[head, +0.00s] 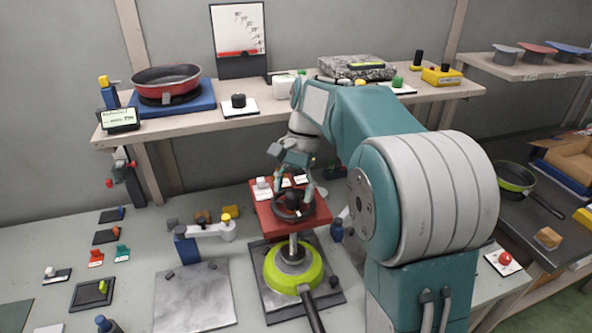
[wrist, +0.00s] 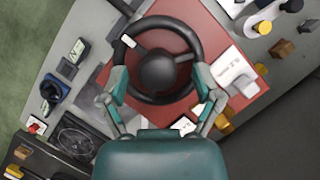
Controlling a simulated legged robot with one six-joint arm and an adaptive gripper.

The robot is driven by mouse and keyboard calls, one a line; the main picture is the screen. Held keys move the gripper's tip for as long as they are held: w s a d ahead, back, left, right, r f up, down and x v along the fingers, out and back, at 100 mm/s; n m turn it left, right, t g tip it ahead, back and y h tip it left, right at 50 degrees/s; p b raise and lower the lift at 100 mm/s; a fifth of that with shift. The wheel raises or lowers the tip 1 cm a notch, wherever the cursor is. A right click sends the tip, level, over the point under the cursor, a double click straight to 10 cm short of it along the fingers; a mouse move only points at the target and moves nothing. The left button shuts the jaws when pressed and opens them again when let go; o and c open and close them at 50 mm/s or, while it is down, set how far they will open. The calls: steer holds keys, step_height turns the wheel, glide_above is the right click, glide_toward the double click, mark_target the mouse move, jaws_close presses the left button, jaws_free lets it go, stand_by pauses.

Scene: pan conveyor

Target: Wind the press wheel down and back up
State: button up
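The press wheel (head: 312,208) is a black ring with a dark hub and lies flat on top of the red press head (head: 268,220). In the wrist view the wheel (wrist: 162,20) fills the upper middle, with a white mark (wrist: 127,41) on its upper left rim. My gripper (wrist: 161,80) is open, one finger at each side of the wheel's near half; I cannot tell whether they touch it. In the head view my gripper (head: 293,182) reaches down over the wheel. Below the press head, a metal shaft (head: 293,247) stands over a lime-green pan (head: 274,268).
A shelf (head: 300,105) behind holds a red pan (head: 160,77) and a display (head: 120,118). A blue-based lever device (head: 187,246) stands left of the press. A metal plate (head: 195,300) lies at front left. A dark conveyor (head: 530,225) with another green pan (head: 513,178) is at right.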

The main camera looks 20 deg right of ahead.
steer(key=v, duration=1)
steer(key=shift+w+r, duration=0.2)
steer(key=shift+r, duration=0.15)
